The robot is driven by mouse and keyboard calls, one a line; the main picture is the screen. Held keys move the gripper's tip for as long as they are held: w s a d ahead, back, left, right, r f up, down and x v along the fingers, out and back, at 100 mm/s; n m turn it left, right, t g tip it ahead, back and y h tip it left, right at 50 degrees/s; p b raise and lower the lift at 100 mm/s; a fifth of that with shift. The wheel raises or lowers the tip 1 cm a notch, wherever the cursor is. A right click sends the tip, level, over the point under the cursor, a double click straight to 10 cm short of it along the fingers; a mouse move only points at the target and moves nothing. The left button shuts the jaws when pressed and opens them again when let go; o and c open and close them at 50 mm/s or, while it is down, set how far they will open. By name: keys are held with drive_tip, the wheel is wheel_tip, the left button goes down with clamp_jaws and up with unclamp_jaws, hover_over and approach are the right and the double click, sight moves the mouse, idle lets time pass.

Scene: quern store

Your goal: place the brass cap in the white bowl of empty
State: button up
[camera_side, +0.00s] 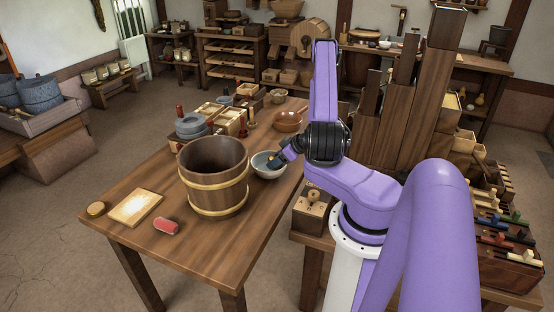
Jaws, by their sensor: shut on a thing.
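The white bowl (262,171), pale grey-white in this light, stands on the wooden table at its right side, just behind and right of a large wooden bucket. My gripper (275,162) is dark, tilted down to the left, with its fingertips over the bowl's opening. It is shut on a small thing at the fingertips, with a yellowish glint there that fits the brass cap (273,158). The fingers hide most of it. I cannot tell whether it touches the bowl.
The brass-banded bucket (214,177) stands close left of the bowl. A reddish-brown bowl (287,122), grey stones (191,126) and wooden boxes are behind. A pale board (135,207), a round yellowish piece (96,208) and a red roll (166,226) lie at the front left.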

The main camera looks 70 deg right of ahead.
drive_tip(key=shift+f, duration=0.5)
drive_tip(key=o, duration=1.4)
drive_tip(key=shift+r, duration=0.15)
drive_tip(key=shift+r, duration=0.3)
drive_tip(key=v, duration=1.2)
drive_tip(key=shift+r, duration=0.2)
